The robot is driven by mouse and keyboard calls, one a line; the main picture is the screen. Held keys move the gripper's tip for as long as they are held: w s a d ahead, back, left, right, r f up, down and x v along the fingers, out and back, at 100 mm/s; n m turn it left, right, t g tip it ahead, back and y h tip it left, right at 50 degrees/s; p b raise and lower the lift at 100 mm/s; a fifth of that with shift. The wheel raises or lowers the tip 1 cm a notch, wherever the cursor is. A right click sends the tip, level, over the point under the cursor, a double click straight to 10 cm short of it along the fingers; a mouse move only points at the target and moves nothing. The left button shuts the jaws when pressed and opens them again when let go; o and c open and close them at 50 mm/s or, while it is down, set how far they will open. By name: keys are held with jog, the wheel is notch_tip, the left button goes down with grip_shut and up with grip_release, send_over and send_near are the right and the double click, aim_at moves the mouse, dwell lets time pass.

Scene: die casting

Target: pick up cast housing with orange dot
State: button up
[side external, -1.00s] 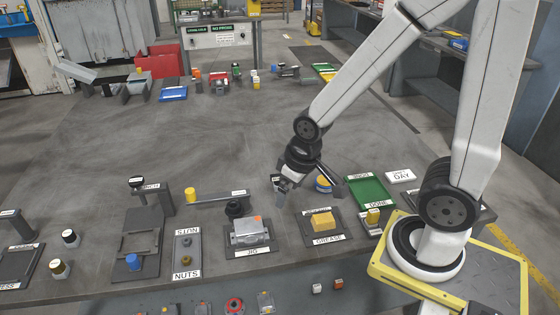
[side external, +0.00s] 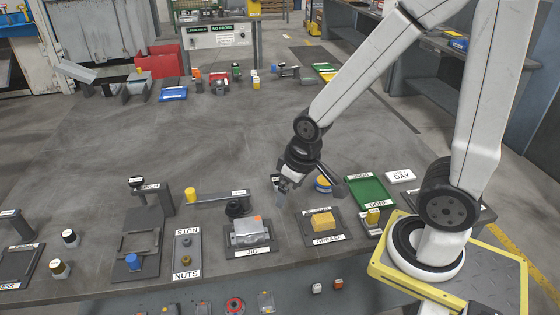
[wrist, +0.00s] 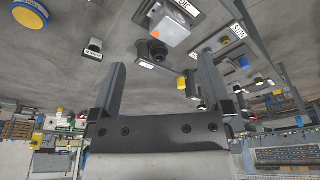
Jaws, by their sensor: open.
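The cast housing (side external: 248,232) is a grey metal block with an orange dot on its top right corner. It sits in the dark jig tray labelled JIG. In the wrist view the housing (wrist: 172,22) and its orange dot show at the top, beyond the fingertips and a little right of centre. My gripper (side external: 281,184) is above the table, up and to the right of the housing in the side view and apart from it. In the wrist view my gripper (wrist: 162,65) has its two fingers spread wide with nothing between them.
A black round part (side external: 234,208) stands just behind the jig. A grease tray (side external: 325,240) with a yellow block lies right of it. A nuts tray (side external: 187,268) is on the left, and a green tray (side external: 369,192) on the right. The table's middle is clear.

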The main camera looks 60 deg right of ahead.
jog(key=n+t+y, duration=0.1)
jog(key=n+y, duration=0.2)
jog(key=n, duration=0.6)
send_over(249, 226)
jog(key=s+d, duration=0.1)
jog(key=d, duration=0.1)
notch_tip(249, 226, down, 10)
jog(key=shift+s+d+f, duration=0.1)
jog(key=shift+s, duration=0.05)
jog(key=shift+s+f, duration=0.2)
jog(key=shift+f, duration=0.2)
jog(key=shift+x, duration=1.35)
jog(key=shift+f, duration=0.1)
